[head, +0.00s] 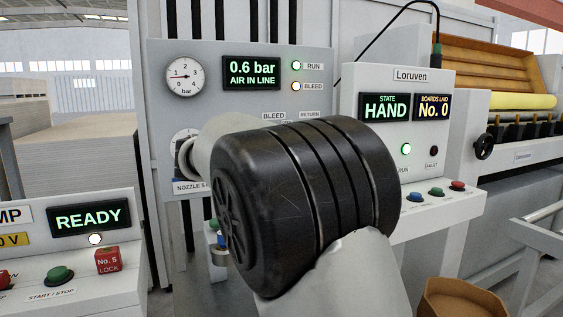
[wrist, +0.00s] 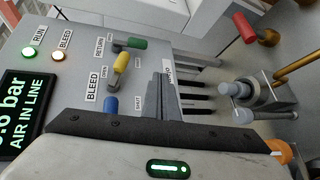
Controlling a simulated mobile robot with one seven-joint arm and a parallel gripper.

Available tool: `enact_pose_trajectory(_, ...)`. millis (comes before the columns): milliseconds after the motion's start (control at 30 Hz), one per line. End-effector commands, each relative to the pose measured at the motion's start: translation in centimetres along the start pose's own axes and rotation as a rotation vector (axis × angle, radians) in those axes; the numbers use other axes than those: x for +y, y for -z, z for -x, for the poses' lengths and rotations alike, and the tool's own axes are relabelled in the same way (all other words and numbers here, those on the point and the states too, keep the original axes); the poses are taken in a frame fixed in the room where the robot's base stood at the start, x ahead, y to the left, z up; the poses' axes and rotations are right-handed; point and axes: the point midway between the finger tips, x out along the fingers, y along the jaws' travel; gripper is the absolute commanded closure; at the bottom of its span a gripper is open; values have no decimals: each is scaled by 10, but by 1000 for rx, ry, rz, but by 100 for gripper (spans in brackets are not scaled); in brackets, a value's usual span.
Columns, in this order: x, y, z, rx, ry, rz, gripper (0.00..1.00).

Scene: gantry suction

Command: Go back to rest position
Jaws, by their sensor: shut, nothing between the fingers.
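My gripper (wrist: 163,80) shows in the wrist view with its grey fingers together and nothing between them. It is in front of the grey air panel, close to a row of levers. The lever with the green handle (wrist: 136,43) is by the RETURN label, and the yellow handle (wrist: 121,64) is by the BLEED label. A blue handle (wrist: 111,104) is partly covered by my gripper's body. In the head view my black and white arm hides the gripper and most of the lower panel.
The air panel display (head: 251,73) reads 0.6 bar, AIR IN LINE; RUN is lit green and BLEED amber. The Loruven box (head: 398,76) stands right, showing HAND. The READY console (head: 90,218) is at lower left. A red handle (wrist: 244,28) and metal fittings stand right in the wrist view.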

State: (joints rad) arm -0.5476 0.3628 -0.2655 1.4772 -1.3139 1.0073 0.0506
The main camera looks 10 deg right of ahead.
Motion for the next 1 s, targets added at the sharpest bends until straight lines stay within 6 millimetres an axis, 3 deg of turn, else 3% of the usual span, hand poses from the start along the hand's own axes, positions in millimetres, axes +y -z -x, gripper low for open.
enact_pose_trajectory(433,-2,0,8,-1,0,-1,100)
enact_pose_trajectory(533,-5,-10,7,-7,25,-19,100)
enact_pose_trajectory(667,-23,-60,9,-30,157,-115,100)
enact_pose_trajectory(767,-55,-119,25,-51,333,-252,100)
enact_pose_trajectory(900,-112,-188,73,-66,578,-468,100)
enact_pose_trajectory(1000,-150,-219,113,-69,714,-607,100)
